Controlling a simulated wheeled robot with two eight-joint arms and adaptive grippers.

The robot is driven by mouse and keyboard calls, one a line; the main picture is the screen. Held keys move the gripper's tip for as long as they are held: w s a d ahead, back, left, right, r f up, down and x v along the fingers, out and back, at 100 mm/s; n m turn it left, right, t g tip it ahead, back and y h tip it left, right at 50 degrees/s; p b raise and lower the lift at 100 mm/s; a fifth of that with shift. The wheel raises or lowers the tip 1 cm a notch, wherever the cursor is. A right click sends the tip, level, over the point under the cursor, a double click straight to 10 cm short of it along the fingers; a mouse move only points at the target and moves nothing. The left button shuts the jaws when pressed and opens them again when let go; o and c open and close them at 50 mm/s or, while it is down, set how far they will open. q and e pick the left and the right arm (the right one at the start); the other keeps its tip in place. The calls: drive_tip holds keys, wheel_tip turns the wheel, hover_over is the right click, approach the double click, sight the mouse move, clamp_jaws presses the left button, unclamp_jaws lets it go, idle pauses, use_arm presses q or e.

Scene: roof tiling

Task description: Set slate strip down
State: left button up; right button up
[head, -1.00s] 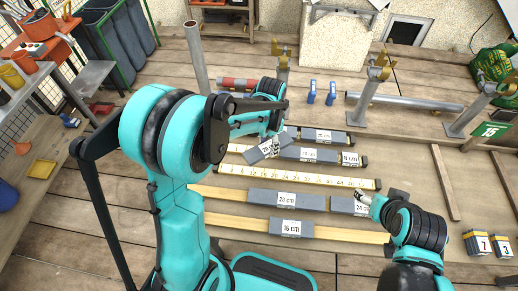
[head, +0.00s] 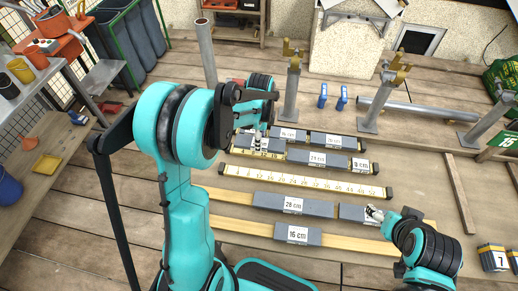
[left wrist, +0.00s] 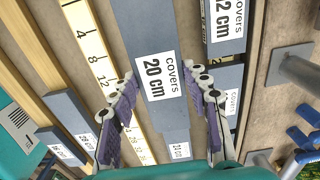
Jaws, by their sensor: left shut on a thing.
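My left gripper (head: 258,143) is low over the left end of the back rows of slates. In the left wrist view its fingers (left wrist: 162,115) straddle a grey slate strip labelled 20 cm (left wrist: 146,30) and are shut on it. In the head view my arm and gripper hide most of this strip. A yellow measuring rule (left wrist: 88,40) lies alongside it; whether the strip touches the surface below cannot be told. My right gripper (head: 374,213) is at the right end of the front slate rows, its finger gap unclear.
Slates labelled 28 cm (head: 265,200) and 16 cm (head: 312,237) lie on wooden battens in front. A 12 cm slate (left wrist: 222,45) lies right of the held strip. Numbered boxes (head: 493,258) are at the right.

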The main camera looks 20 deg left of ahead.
use_arm(q)
drive_tip(key=shift+a+f, duration=0.2)
wheel_tip(320, 180, down, 4)
drive_tip(key=shift+b, duration=0.95)
drive_tip(key=shift+r, duration=0.1)
drive_tip(key=shift+f, duration=0.2)
drive_tip(key=o, duration=1.4)
drive_tip(key=shift+r, duration=0.1)
